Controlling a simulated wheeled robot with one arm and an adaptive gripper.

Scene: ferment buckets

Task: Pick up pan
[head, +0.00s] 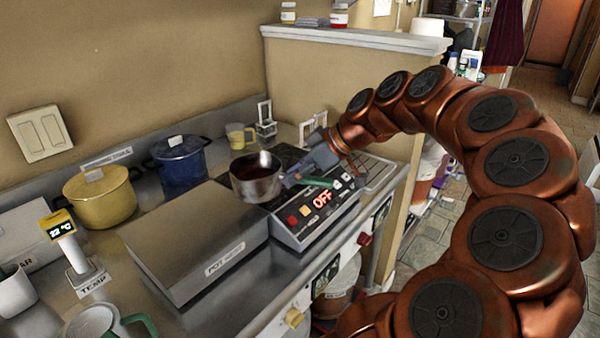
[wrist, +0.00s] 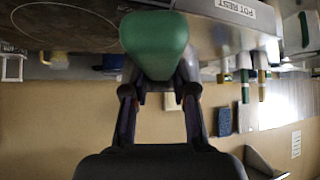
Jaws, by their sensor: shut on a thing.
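The pan (head: 256,186) is a small silver vessel with dark red contents and a green handle, at the induction cooktop in the head view. My gripper (head: 300,175) reaches in from the right and is shut on the pan's handle. In the wrist view the green handle (wrist: 154,42) fills the space between the two fingers of my gripper (wrist: 158,90). The pan's bowl is upright. I cannot tell whether its base touches the cooktop or is just above it.
The cooktop's control panel (head: 318,203) reads OFF. A grey pot rest block (head: 195,240) stands left of it. A yellow pot (head: 100,200), a blue pot (head: 182,165) and a yellow cup (head: 237,138) stand behind. A low wall (head: 350,75) bounds the far side.

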